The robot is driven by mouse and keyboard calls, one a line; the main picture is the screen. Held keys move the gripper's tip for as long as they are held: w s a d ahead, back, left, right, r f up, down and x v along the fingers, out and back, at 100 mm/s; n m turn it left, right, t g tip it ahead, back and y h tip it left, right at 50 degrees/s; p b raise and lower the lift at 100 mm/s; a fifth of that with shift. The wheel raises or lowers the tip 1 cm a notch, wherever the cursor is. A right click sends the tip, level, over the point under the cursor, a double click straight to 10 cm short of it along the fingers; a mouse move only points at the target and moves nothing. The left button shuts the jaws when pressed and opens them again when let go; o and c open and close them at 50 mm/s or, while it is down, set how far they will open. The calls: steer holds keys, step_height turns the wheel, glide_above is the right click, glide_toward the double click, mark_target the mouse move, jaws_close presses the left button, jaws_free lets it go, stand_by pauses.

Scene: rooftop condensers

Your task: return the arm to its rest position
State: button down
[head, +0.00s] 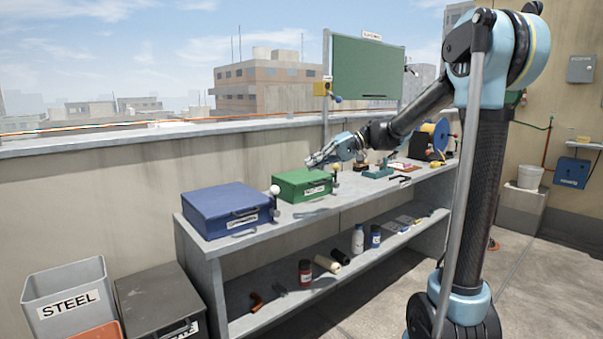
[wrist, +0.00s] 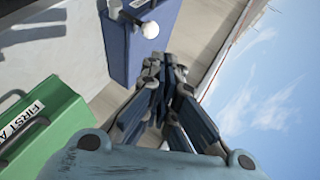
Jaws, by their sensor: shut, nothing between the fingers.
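My arm reaches from the right of the head view out over the grey bench (head: 322,213). My gripper (head: 312,160) is above the green first-aid box (head: 291,189), apart from it, and points left. In the wrist view my gripper (wrist: 163,62) is shut with nothing between the fingers. The green box (wrist: 50,125) shows at the lower left there, and the blue box (wrist: 157,22) lies beyond the fingertips.
The blue box (head: 217,213) stands at the bench's near left end. A white ball-topped lever (head: 275,191) is beside it. Tools and a yellow reel (head: 431,136) lie farther along. The lower shelf (head: 268,313) holds bottles. A steel bin (head: 62,299) stands at left. A parapet runs behind.

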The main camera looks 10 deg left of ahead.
steer(key=s+d+f+m+t+h, duration=0.2)
steer(key=s+d+f+h, duration=0.2)
steer(key=s+d+f, duration=0.4)
steer(key=s+d+f+m+t+h, duration=0.2)
steer(key=s+d+f+h, duration=0.2)
steer(key=s+d+f, duration=0.4)
steer(key=s+d+f+m+t+h, duration=0.2)
steer(key=s+d+f, duration=0.6)
steer(key=d, duration=0.9)
step_height(320, 180, down, 3)
steer(key=shift+s+d+r+h, duration=0.2)
steer(key=shift+s+d+h, duration=0.2)
steer(key=shift+h, duration=0.8)
